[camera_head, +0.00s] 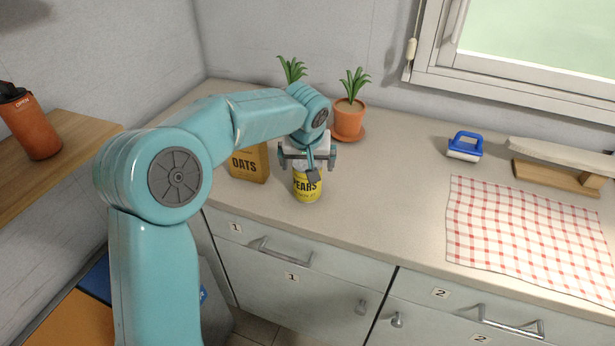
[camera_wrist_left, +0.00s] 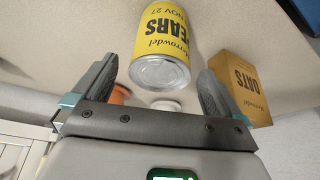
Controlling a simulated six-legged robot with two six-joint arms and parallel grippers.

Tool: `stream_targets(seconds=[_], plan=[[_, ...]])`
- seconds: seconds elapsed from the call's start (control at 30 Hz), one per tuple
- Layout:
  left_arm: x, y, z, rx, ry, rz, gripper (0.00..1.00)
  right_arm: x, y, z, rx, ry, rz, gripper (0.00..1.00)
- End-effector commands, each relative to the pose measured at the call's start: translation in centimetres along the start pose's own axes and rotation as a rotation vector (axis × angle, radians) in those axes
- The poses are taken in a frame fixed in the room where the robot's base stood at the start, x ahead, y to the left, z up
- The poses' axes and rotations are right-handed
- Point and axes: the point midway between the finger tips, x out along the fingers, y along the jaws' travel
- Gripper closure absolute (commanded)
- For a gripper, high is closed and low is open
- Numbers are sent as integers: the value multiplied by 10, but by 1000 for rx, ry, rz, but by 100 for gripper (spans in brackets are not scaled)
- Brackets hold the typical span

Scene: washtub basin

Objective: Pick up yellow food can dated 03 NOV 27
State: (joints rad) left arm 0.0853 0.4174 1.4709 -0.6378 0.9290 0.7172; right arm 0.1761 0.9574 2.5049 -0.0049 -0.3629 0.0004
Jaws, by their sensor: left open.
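The yellow can (camera_head: 308,190) labelled PEARS stands upright on the counter near its front edge. In the left wrist view the can (camera_wrist_left: 168,35) shows its silver end towards me and part of a date, "NOV 27"; the day is not readable. My left gripper (camera_head: 307,163) is open, just above and behind the can in the head view. In the left wrist view its two fingers (camera_wrist_left: 157,85) lie to either side of the can's silver end, with gaps visible. My right gripper is out of view.
A brown OATS box (camera_head: 250,165) stands close left of the can; it also shows in the wrist view (camera_wrist_left: 240,88). Potted plants (camera_head: 349,118) stand behind. A blue-handled brush (camera_head: 464,146) and a checked cloth (camera_head: 530,235) lie to the right. The counter between is clear.

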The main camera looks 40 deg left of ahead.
Motion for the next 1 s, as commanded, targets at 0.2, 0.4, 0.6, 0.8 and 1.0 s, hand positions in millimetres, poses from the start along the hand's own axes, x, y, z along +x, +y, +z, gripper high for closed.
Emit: stream_targets(seconds=[0.2,0.4,0.6,0.8,1.0], plan=[[35,-1,3,0,-4,-2,0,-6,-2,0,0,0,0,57],[42,-1,2,-1,0,-1,0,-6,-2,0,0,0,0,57],[42,-1,2,-1,-1,-1,29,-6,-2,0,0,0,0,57],[41,-1,1,-1,2,0,71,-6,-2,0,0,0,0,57],[39,-1,0,-2,3,0,71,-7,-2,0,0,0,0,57]])
